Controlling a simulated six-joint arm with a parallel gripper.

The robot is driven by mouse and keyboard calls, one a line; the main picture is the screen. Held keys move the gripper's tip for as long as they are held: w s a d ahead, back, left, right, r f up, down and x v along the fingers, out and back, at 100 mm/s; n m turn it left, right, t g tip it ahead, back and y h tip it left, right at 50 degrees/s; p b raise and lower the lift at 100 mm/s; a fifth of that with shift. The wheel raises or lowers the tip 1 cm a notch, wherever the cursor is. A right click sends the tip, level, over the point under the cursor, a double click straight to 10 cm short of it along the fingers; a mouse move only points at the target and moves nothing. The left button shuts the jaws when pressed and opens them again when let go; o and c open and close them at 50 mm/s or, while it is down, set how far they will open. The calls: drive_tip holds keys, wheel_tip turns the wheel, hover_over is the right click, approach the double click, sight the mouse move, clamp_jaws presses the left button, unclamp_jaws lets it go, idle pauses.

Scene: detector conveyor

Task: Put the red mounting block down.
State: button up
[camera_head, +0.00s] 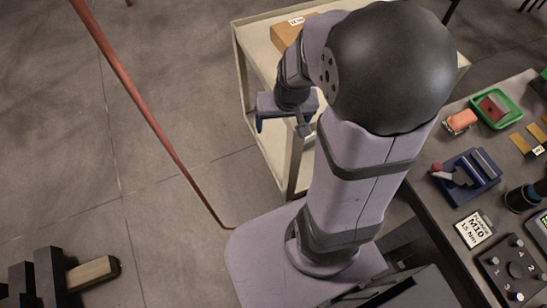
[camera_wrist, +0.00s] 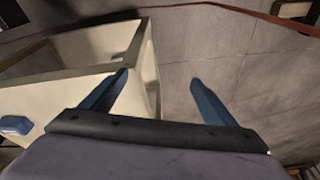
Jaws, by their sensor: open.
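My gripper (camera_wrist: 159,78) is open, and nothing shows between its two blue fingers in the wrist view. In the head view my gripper (camera_head: 283,122) is at the front left edge of the cream cart, partly hidden by my arm. A dark red block (camera_head: 491,107), which looks like the red mounting block, lies in a green tray (camera_head: 514,118) on the grey bench at the right. My gripper is well away from it. A smaller red piece (camera_head: 437,168) shows at a blue fixture (camera_head: 466,180); I cannot tell what it is.
The cream cart (camera_head: 262,60) carries a cardboard box (camera_head: 288,33). A small blue object (camera_wrist: 16,124) lies on it in the wrist view. An orange item (camera_head: 461,121), a label card (camera_head: 475,228) and a numbered panel (camera_head: 512,268) are on the bench. A red rail (camera_head: 140,100) crosses open floor.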

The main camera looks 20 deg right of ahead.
drive_tip(key=s+a+n+g, duration=0.2)
drive_tip(key=s+a, duration=0.4)
drive_tip(key=s, duration=0.3)
drive_tip(key=shift+a+r+n+g, duration=0.2)
drive_tip(key=shift+a+n+g, duration=0.2)
drive_tip(key=shift+n, duration=0.2)
idle(0.3)
